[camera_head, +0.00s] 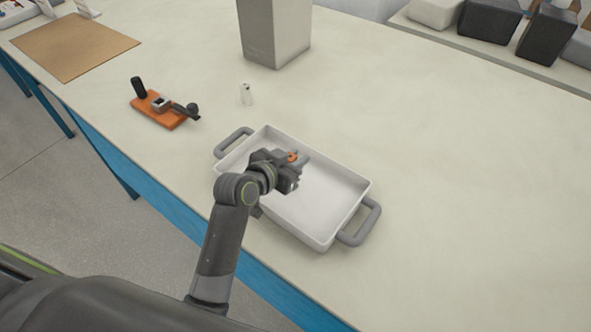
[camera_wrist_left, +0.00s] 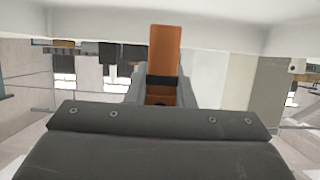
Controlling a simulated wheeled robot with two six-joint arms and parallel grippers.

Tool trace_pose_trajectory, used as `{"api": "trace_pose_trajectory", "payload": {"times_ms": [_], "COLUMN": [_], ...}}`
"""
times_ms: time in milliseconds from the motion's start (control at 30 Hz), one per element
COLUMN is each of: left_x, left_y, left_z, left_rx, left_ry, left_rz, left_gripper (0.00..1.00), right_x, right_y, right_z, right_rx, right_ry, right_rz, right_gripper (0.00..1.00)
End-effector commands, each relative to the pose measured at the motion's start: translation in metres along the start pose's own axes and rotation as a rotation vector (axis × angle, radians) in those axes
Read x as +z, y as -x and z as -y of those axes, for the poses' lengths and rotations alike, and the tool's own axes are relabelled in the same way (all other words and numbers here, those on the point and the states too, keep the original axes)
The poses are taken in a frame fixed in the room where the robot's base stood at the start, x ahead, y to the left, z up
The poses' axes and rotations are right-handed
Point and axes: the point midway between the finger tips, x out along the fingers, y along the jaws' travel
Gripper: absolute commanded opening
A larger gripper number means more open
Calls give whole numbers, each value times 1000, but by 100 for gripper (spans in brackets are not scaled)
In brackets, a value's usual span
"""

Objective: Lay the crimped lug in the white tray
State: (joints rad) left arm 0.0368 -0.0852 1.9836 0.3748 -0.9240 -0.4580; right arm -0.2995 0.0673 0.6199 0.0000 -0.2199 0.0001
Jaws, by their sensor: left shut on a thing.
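The white tray (camera_head: 322,205) stands on the table with a grey handle at each end. My left gripper (camera_head: 296,170) is over the left part of the tray, shut on the crimped lug (camera_head: 292,157). The lug shows as a small orange piece between the fingers, mostly hidden by the gripper. In the left wrist view the lug (camera_wrist_left: 165,45) is a copper-orange strip with a dark band, held between the two fingers (camera_wrist_left: 160,88). I cannot tell whether it touches the tray floor. My right gripper is not in view.
An orange-based tool with black levers (camera_head: 165,110) lies left of the tray. A small white item (camera_head: 246,94) stands behind the tray. A tall grey box (camera_head: 275,35) is farther back. A brown board (camera_head: 75,47) lies at far left. The table right of the tray is clear.

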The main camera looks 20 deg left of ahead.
Motion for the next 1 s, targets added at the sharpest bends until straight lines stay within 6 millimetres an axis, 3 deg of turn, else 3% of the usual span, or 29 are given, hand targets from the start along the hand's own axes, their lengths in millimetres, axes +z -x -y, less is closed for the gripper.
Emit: {"api": "trace_pose_trajectory", "payload": {"times_ms": [200,633,667,800,1000], "left_x": [29,36,35,35,35], "left_y": [-11,-14,-14,-14,-14], "left_z": [0,0,0,0,0], "left_rx": [0,0,0,0,0], "left_ry": [1,1,1,1,1], "left_rz": [4,2,2,2,2], "left_gripper": [0,0,24,42,43], "right_x": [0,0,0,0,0], "right_y": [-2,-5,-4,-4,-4], "right_z": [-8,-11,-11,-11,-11], "right_rx": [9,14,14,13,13], "right_ry": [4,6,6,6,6], "right_rz": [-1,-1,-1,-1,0], "right_gripper": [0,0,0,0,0]}}
